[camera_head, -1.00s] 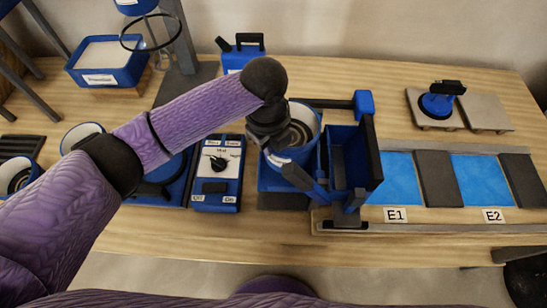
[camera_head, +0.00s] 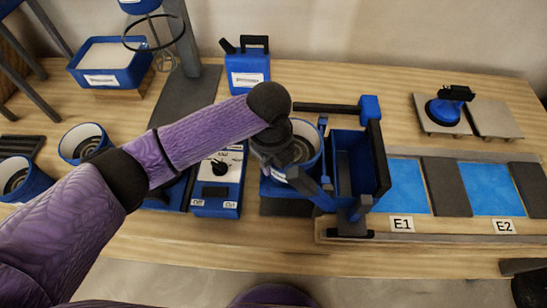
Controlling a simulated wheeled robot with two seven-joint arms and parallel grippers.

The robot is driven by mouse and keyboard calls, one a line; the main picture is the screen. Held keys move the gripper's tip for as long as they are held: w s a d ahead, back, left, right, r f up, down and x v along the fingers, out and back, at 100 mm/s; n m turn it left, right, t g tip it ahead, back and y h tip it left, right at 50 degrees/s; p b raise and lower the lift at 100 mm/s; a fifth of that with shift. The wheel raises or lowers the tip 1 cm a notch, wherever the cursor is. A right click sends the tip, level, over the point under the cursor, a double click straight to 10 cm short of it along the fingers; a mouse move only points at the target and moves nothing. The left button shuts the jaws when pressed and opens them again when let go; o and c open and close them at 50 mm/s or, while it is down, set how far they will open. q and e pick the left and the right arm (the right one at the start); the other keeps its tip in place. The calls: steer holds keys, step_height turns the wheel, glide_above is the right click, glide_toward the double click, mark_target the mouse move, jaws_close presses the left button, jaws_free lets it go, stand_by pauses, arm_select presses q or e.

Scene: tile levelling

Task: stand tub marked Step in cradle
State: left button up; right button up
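A blue tub (camera_head: 312,142) with a grey inside stands beside the blue open-topped box (camera_head: 345,163), partly hidden behind my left wrist. A small white label shows on its front, too small to read. Two more blue tubs, one (camera_head: 72,152) farther back and one (camera_head: 12,187) at the left edge, stand on the left; no Step mark is readable on any tub. I cannot tell which part is the cradle. My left gripper (camera_head: 327,197) reaches down at the front of the middle tub, next to the box; its fingers are hard to make out.
A blue control box (camera_head: 216,205) with a dial is left of the middle tub. A blue jug (camera_head: 247,70) stands behind. Blue panels marked E1 (camera_head: 402,187) and E2 (camera_head: 490,188) lie right, with a suction lifter (camera_head: 444,111) on a tile behind them.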

arm_select(q)
step_height(320, 180, up, 12)
steer(key=p, duration=0.5)
steer(key=shift+s+a+p, duration=0.2)
steer(key=shift+s+p, duration=0.05)
steer(key=shift+p, duration=0.15)
arm_select(e)
step_height(320, 180, up, 6)
steer(key=w+a+t, duration=0.1)
steer(key=w, duration=0.1)
steer(key=shift+w+f, duration=0.25)
steer(key=shift+w, duration=0.15)
arm_select(q)
steer(key=shift+r, duration=0.1)
arm_select(e)
steer(key=shift+s+d, duration=0.1)
steer(key=shift+s, duration=0.4)
steer(key=shift+w, duration=0.15)
